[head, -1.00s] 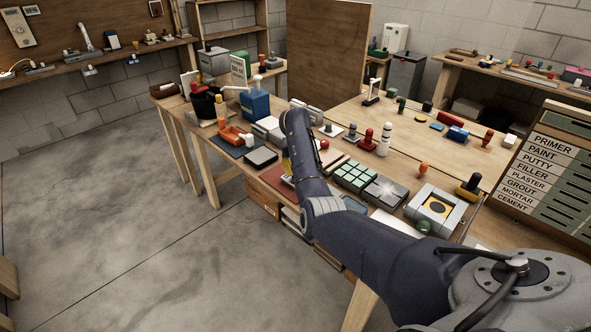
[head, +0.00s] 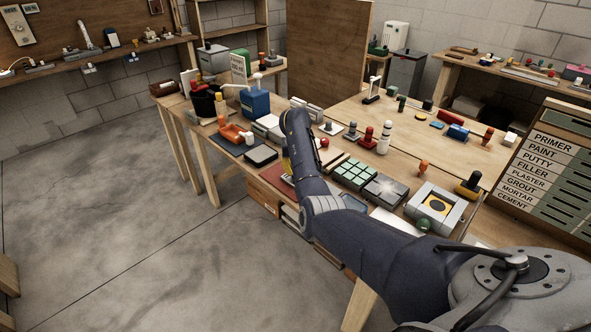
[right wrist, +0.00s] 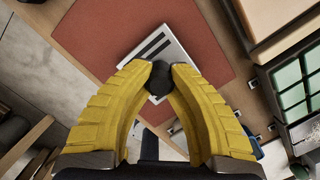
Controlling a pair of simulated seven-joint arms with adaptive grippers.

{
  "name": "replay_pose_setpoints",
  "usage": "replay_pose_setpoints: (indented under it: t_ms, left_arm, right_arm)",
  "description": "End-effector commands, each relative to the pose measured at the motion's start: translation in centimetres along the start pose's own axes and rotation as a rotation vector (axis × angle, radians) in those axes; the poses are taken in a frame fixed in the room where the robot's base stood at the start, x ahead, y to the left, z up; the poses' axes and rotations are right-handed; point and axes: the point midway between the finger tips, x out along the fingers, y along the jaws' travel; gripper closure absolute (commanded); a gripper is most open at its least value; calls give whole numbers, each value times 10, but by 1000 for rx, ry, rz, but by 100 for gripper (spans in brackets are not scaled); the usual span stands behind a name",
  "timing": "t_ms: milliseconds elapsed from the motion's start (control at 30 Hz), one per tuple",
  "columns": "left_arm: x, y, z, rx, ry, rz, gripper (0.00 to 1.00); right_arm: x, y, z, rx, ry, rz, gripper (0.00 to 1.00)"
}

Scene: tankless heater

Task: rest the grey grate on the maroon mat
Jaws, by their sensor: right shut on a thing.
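The grey grate (right wrist: 160,45) is a light plate with dark slots and a dark knob (right wrist: 159,78). My right gripper (right wrist: 160,75) has its yellow fingers shut on this knob. In the right wrist view the grate overlaps the maroon mat (right wrist: 100,28), near the mat's edge on the gripper side. I cannot tell whether it touches the mat. The fingers hide part of the grate. In the head view the mat (head: 274,178) shows as a small patch at the table's front edge, and my right arm hides the grate. My left gripper is not in view.
The table's front edge is close.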

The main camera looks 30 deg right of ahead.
Motion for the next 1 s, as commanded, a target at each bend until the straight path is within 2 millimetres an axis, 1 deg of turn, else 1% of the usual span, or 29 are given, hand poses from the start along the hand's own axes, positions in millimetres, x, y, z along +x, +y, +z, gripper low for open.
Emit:
replay_pose_setpoints:
  t_ms: [167, 200, 400, 800, 900, 1000]
  left_arm:
    - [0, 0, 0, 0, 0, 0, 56]
    - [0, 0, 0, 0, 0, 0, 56]
    - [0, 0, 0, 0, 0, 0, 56]
    - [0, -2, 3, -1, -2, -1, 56]
    - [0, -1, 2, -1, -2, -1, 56]
    - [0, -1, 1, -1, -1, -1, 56]
  right_arm:
    - [2, 0, 0, 0, 0, 0, 100]
    - [2, 0, 0, 0, -1, 0, 80]
    - [2, 0, 0, 0, -1, 0, 58]
    - [2, 0, 0, 0, 0, 0, 58]
    - [-3, 0, 0, -1, -2, -1, 58]
    - [-13, 0, 1, 0, -3, -1, 58]
